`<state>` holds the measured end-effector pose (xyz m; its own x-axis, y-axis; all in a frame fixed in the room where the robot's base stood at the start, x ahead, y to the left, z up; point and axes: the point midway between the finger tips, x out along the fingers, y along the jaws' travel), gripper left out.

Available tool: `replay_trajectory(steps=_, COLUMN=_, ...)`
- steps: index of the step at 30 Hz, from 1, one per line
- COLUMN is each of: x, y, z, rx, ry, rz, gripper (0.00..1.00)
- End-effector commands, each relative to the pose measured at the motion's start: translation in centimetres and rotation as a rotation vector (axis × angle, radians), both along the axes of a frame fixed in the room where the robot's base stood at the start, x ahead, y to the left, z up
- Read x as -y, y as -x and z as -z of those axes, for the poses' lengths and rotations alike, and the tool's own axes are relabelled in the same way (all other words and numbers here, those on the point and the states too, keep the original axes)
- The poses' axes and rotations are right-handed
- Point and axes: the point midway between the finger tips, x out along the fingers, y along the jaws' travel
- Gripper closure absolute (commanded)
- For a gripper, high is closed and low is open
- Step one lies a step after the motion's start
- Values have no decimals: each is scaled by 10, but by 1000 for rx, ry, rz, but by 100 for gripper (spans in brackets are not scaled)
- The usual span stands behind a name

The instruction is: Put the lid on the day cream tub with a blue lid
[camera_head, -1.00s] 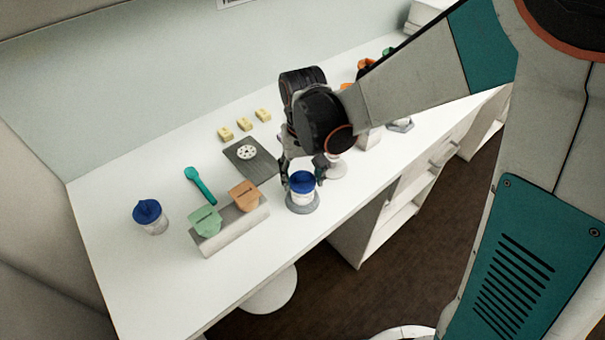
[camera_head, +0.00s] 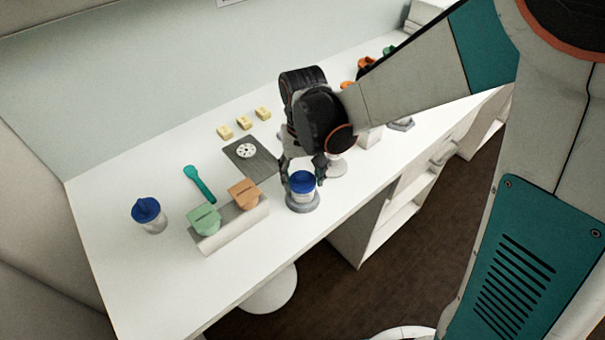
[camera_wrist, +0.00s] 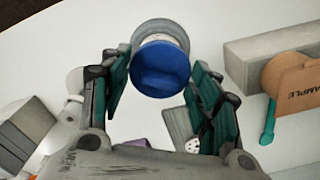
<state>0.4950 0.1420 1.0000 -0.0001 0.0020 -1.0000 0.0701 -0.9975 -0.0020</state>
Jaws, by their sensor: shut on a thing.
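A blue lid (camera_head: 302,180) sits over a white tub (camera_head: 303,199) on a round grey base (camera_head: 289,206) near the table's front edge. My gripper (camera_head: 303,180) points down there, its fingers on both sides of the lid, shut on it. In the wrist view the blue lid (camera_wrist: 160,70) lies between the fingertips of my gripper (camera_wrist: 160,82), covering most of the tub. Lid and tub look aligned, but I cannot tell whether the lid is fully seated. Another tub (camera_head: 155,227) with a blue lid (camera_head: 146,209) stands at the far left; its lid looks uneven.
A grey block (camera_head: 233,229) with a green card (camera_head: 204,219) and an orange card (camera_head: 244,193) stands left of my gripper. A teal spoon (camera_head: 200,184), a dark board (camera_head: 262,163) and yellow blocks (camera_head: 244,123) lie behind. The front left tabletop is clear.

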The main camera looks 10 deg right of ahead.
Motion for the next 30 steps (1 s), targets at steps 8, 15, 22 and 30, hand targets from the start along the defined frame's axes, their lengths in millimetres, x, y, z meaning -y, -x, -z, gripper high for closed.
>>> replay_trajectory(steps=8, x=0, y=0, z=0, rx=0, ry=0, rz=0, gripper=54)
replay_trajectory(steps=15, x=0, y=0, z=0, rx=0, ry=0, rz=0, gripper=20)
replay_trajectory(steps=22, x=0, y=0, z=0, rx=0, ry=0, rz=0, gripper=7)
replay_trajectory(steps=30, x=0, y=0, z=0, rx=0, ry=0, rz=0, gripper=0)
